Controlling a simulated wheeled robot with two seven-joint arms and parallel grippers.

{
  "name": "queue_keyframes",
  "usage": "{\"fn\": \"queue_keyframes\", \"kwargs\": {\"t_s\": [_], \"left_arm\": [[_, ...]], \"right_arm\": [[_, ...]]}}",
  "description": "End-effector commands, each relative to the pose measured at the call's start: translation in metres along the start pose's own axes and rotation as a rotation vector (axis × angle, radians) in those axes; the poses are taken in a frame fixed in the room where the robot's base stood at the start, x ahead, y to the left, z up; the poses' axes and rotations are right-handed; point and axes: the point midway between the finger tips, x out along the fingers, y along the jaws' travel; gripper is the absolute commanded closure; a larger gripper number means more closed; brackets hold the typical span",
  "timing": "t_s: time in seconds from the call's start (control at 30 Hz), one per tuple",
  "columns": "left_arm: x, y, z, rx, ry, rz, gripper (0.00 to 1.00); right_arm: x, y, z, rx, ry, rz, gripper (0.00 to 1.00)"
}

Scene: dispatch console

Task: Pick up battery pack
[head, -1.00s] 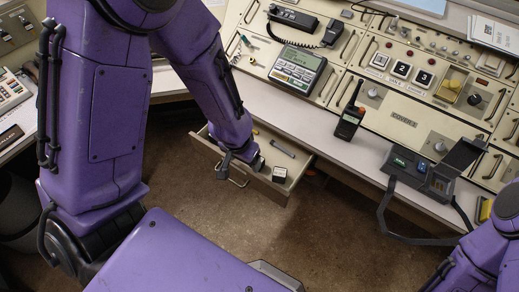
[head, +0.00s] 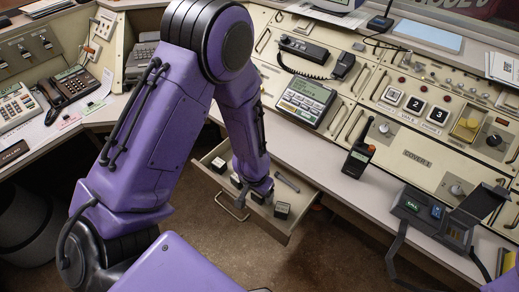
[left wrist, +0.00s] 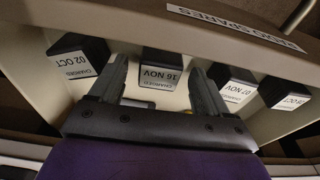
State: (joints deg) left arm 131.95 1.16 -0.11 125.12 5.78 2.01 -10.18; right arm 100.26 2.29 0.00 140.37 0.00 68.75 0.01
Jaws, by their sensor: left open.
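Several black battery packs with white dated labels stand in the open drawer. The 16 NOV pack (left wrist: 161,74) sits between my left gripper's fingertips (left wrist: 158,66) in the left wrist view. Those fingers are open, one to each side, and I cannot tell if they touch it. The 02 OCT pack (left wrist: 78,58) is to the left; the 07 NOV pack (left wrist: 233,85) and 16 OCT pack (left wrist: 287,92) are to the right. In the head view my left forearm reaches down into the drawer, partly hiding the packs and gripper. My right gripper is out of view.
The drawer front (head: 228,205) faces me, with a RADIO SPARES label (left wrist: 235,27). A grey rod-like item (head: 286,182) lies in the drawer. A handheld radio (head: 357,160) stands on the desk to the right, near a charger-like unit (head: 446,222) with cables.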

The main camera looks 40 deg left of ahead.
Motion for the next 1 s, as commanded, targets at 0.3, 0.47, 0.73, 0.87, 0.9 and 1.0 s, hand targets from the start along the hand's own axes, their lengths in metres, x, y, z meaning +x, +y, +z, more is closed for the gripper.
{"fn": "queue_keyframes", "kwargs": {"t_s": [0.3,0.47,0.73,0.87,0.9,1.0], "left_arm": [[0.0,0.001,-0.001,0.002,0.001,0.0,0.69],[-0.001,0.0,-0.001,0.001,0.001,0.0,0.89],[-0.007,0.0,-0.002,0.002,0.002,0.0,0.89],[-0.029,0.0,-0.007,0.001,0.007,-0.001,0.89],[-0.04,0.004,-0.007,0.004,0.006,0.0,0.89],[-0.07,0.024,0.0,0.007,0.007,-0.003,0.89]], "right_arm": [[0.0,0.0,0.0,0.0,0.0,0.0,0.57],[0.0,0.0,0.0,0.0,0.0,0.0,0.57],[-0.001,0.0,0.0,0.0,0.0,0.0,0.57],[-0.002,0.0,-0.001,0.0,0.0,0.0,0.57],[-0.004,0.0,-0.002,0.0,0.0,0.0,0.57],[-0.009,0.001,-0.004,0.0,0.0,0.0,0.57]]}}
